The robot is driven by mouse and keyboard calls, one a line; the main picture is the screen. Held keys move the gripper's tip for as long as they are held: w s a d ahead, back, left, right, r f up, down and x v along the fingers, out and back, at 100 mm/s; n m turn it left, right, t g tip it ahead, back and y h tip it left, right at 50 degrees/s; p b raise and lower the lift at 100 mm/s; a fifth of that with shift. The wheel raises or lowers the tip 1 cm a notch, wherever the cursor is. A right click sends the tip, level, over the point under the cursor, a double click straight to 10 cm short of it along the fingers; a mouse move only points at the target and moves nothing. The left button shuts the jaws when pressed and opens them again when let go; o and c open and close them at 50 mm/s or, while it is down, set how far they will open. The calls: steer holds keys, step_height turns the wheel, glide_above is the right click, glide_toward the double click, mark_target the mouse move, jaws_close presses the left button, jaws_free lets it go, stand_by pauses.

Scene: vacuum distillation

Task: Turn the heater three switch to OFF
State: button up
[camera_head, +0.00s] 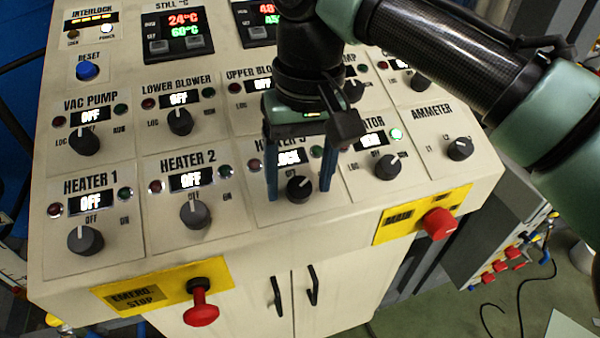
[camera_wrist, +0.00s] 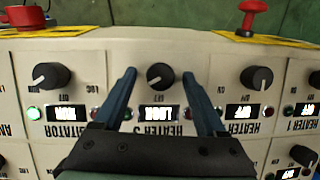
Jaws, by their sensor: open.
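The heater three switch is a black rotary knob (camera_head: 299,188) in the lower row of the panel. Its display above reads "LOCK" in the wrist view (camera_wrist: 160,113) and is partly covered by my gripper in the head view. My gripper (camera_head: 300,192) is open, with one blue finger on each side of the knob and no visible contact. In the wrist view the knob (camera_wrist: 160,76) sits between and just beyond the two fingertips. The depth gap between fingertips and knob cannot be told.
The heater 2 knob (camera_head: 195,213) is to the left and the agitator knob (camera_head: 387,166) to the right. A red emergency stop button (camera_head: 201,308) and a red main switch (camera_head: 439,223) stick out along the front edge. The upper rows hold more knobs.

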jaws_close()
stand_by(0.3)
steer(key=shift+r+n+p, duration=0.15)
steer(key=shift+n+p, duration=0.15)
steer(key=shift+p, duration=0.05)
steer(key=shift+a+n+h+p, duration=0.15)
steer(key=shift+n+h+p, duration=0.25)
steer(key=shift+n+p, duration=0.45)
steer(key=shift+a+n+t+h+p, duration=0.1)
steer(key=shift+n+t+h+p, duration=0.25)
steer(key=shift+n+p, duration=0.65)
steer(key=n+t+h, duration=0.1)
steer(key=n, duration=0.2)
steer(key=shift+s+n+p, duration=0.1)
steer(key=shift+n+p, duration=0.25)
steer(key=shift+s+n+t+h+p, duration=0.1)
steer(key=shift+n+t+h+p, duration=0.3)
steer(key=shift+n, duration=1.2)
steer(key=shift+a, duration=0.1)
